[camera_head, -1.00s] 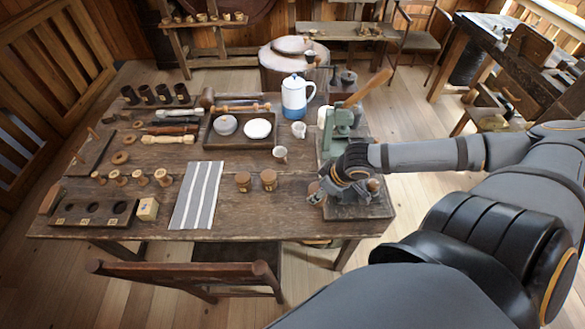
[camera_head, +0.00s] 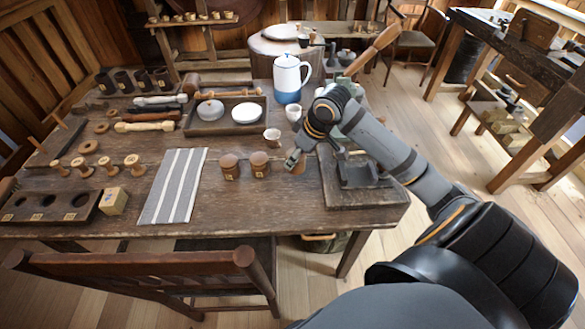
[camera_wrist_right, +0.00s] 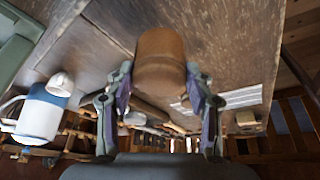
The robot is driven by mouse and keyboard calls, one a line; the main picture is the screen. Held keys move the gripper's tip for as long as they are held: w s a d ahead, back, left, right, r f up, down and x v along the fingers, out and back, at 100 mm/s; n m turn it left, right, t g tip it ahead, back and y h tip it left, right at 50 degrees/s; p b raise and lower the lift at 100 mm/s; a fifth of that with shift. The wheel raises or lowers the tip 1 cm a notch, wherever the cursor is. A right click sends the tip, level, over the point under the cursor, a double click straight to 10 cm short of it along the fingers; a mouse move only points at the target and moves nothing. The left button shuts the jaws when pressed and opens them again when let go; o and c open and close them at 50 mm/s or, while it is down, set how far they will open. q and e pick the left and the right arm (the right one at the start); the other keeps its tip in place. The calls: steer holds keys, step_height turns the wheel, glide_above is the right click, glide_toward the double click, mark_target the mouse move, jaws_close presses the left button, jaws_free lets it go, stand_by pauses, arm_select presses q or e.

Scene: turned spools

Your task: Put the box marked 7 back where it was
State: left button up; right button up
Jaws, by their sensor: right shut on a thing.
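My right gripper (camera_head: 297,158) is shut on a brown turned wooden round box (camera_head: 298,167). In the right wrist view the box (camera_wrist_right: 161,60) sits between the two fingers (camera_wrist_right: 160,80). No number shows on the held box. In the head view it is over the table just left of the dark board; I cannot tell whether it touches the table. Two similar round lidded boxes stand to its left, one (camera_head: 230,168) and another (camera_head: 260,165), with small yellow labels too small to read. My left gripper is not in view.
A striped cloth (camera_head: 173,186) lies left of the round boxes. A small cup (camera_head: 272,138), a white and blue jug (camera_head: 288,80) and a tray (camera_head: 219,128) stand behind. The dark board (camera_head: 345,193) is at right. Table front between boxes and edge is clear.

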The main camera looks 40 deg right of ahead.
steer(key=w+f, duration=0.2)
steer(key=f, duration=0.1)
steer(key=shift+w+d+f, duration=0.1)
steer(key=shift+w+d, duration=0.05)
steer(key=shift+w, duration=0.15)
steer(key=f, duration=0.3)
steer(key=shift+w+f, duration=0.2)
steer(key=o, duration=1.3)
steer(key=shift+f, duration=0.15)
steer(key=shift+b, duration=0.3)
steer(key=p+v, duration=0.2)
steer(key=v, duration=0.9)
steer(key=shift+d, duration=0.1)
steer(key=shift+s+r, duration=0.2)
steer(key=shift+r, duration=0.45)
